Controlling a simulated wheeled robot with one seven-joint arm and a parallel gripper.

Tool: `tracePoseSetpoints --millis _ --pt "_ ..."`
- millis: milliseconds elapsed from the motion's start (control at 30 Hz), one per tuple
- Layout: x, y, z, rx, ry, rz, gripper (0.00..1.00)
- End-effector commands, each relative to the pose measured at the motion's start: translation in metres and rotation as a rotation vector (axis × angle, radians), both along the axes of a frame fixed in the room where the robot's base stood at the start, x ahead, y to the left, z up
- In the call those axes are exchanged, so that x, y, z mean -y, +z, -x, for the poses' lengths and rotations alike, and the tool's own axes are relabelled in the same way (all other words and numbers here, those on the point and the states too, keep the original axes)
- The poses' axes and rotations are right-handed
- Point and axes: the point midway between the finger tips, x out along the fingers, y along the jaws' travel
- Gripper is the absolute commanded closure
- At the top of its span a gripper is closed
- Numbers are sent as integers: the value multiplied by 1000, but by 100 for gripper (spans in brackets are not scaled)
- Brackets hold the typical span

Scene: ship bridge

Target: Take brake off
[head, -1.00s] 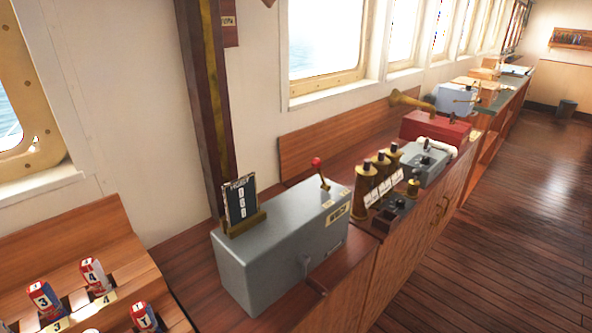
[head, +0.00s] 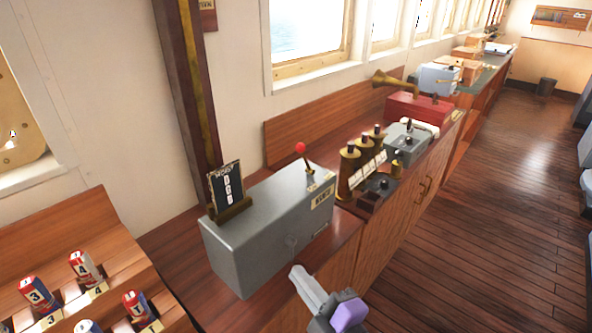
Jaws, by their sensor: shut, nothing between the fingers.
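A grey metal box (head: 262,232) stands on the wooden counter, with a short lever topped by a red knob (head: 300,147) rising from its right end. The lever leans slightly left. Small labels on the box are too blurred to read; I cannot tell which control is the brake. My gripper (head: 298,272) is at the bottom centre, shut and empty, below and in front of the box, apart from the red-knobbed lever.
A small dark board (head: 228,184) with white tags stands on the box's left end. Brass cylinders (head: 348,172) and a grey control unit (head: 407,143) are to the right, then a red box (head: 418,107) with a brass horn. Numbered blocks (head: 85,266) sit at lower left. The floor (head: 480,190) is clear.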

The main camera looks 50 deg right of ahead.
Motion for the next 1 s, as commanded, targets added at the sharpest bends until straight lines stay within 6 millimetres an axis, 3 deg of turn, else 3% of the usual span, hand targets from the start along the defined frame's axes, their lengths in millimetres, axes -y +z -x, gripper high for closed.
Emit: tracePoseSetpoints --millis 33,200,400,1000 --pt "15 19 -20 7 -24 98 100" --pt "56 61 -63 -28 -93 387 100" --pt "85 91 -87 -70 -146 581 100" --pt "94 98 -99 -80 -156 621 100"
